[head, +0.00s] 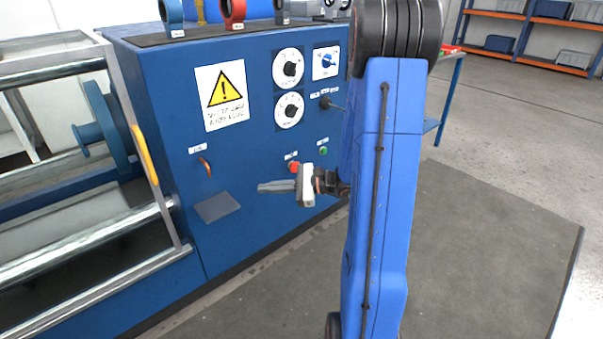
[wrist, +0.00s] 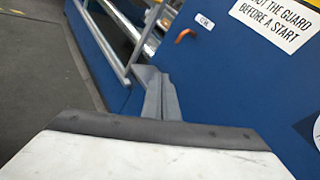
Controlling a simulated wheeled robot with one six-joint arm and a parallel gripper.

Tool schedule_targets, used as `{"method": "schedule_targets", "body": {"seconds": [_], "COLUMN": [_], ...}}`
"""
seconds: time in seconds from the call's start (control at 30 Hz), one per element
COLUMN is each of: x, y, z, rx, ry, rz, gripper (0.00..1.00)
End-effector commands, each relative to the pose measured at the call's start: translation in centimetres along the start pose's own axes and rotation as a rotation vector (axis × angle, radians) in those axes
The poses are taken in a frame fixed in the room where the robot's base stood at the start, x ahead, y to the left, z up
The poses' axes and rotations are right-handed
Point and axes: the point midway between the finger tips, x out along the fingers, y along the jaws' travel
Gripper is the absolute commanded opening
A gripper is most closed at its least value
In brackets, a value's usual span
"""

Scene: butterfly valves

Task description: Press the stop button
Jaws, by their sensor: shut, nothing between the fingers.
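The red stop button (head: 294,167) is on the blue machine's front panel, low down, with a small label above it. In the head view it is partly covered by my gripper's white body. My gripper (head: 260,187) is shut and empty, pointing left in front of the panel, its tips left of and a little below the button. How far it stands off the panel I cannot tell. In the wrist view the grey fingers (wrist: 163,97) lie together, and the red button does not show there.
A green button (head: 323,150) is right of the red one. Dials (head: 289,110), a black lever (head: 330,104) and an orange handle (head: 205,166) are on the blue machine (head: 250,235). A grey plate (head: 215,207) is lower left. Floor at right is clear.

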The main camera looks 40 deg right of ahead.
Motion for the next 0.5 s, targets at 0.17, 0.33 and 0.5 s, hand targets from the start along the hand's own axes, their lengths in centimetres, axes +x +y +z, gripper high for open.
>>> {"method": "schedule_targets", "body": {"seconds": [0.17, 0.33, 0.5], "x": [-2.3, -5.2, -8.8], "y": [-3.7, -6.8, -9.2], "z": [-4.3, -8.7, -13.4], "rx": [0.119, 0.218, 0.309], "ry": [-0.015, -0.024, -0.027], "rz": [-0.173, -0.341, -0.513], "gripper": [0.0, 0.0, 0.0]}}
